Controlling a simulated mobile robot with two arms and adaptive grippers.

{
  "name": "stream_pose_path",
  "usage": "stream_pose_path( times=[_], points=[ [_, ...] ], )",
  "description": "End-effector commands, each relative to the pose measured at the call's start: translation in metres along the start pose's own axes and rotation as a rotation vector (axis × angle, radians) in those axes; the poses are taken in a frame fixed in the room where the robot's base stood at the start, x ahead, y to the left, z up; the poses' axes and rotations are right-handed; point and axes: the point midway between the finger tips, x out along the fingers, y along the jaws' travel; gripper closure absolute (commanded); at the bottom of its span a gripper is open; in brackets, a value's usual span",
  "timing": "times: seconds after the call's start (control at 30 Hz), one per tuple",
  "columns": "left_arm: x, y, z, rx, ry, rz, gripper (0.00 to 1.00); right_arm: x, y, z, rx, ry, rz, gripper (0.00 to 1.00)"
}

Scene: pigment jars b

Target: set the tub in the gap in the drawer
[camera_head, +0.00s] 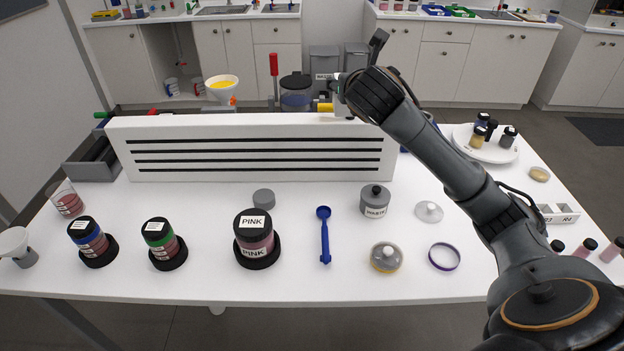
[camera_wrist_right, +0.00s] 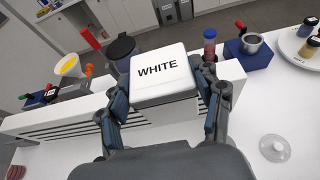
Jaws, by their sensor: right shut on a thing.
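My right gripper (camera_wrist_right: 160,85) is shut on a white square tub (camera_wrist_right: 164,84) with a lid marked WHITE. The right wrist view shows a finger on each side of it, and the tub is above the slotted white cabinet. In the head view the right gripper (camera_head: 345,98) is over the cabinet's back edge, and the tub is mostly hidden there. No drawer gap can be made out clearly in either view. My left gripper is out of view.
The slotted white cabinet (camera_head: 260,172) stands across the back of the table. In front are a PINK jar (camera_head: 257,237), a blue scoop (camera_head: 324,235) and a grey WASTE pot (camera_head: 375,201). A round white tray (camera_head: 466,141) holds small jars at right.

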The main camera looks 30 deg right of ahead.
Motion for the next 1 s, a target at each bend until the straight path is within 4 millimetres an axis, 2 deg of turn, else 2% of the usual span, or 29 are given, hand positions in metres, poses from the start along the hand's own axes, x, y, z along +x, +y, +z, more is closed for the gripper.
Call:
stream_pose_path(
  times=[0.07, 0.17, 0.8, 1.0],
  points=[
    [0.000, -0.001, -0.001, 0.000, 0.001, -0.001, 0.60, 0.000, -0.005, 0.007, 0.004, 0.000, -0.012, 0.73],
    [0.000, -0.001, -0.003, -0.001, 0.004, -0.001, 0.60, 0.004, -0.007, -0.002, 0.004, 0.003, -0.017, 0.73],
    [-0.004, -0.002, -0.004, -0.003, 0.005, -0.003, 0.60, 0.061, -0.007, -0.161, 0.005, 0.006, -0.017, 0.73],
    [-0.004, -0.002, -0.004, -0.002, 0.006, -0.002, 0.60, 0.075, -0.007, -0.200, 0.005, 0.003, -0.017, 0.73]
  ],
)
